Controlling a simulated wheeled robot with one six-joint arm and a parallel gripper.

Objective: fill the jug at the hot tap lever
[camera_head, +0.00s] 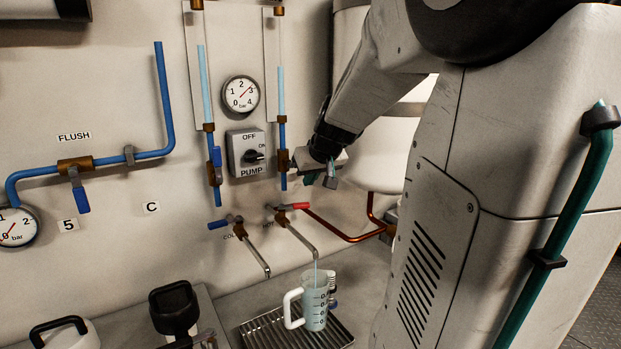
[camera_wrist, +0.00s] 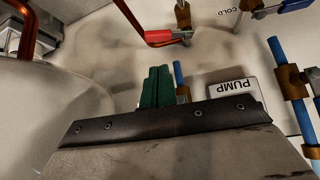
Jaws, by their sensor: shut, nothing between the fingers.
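The jug (camera_head: 315,304) is clear with a white handle and marks on its side. It stands upright on the drip grating (camera_head: 262,333), under the hot spout (camera_head: 301,240). A thin pale stream seems to run from the spout into it; its fill level is hard to read. The red hot tap lever (camera_head: 293,206) points right, and it also shows in the wrist view (camera_wrist: 165,37). My gripper (camera_head: 329,178) is shut and empty, above and right of the lever and apart from it. Its green fingers (camera_wrist: 157,87) show together in the wrist view.
The blue cold tap lever (camera_head: 218,225) is left of the hot one. The pump switch (camera_head: 246,153) and blue pipes line the wall. A copper pipe (camera_head: 345,235) runs right of the hot tap.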

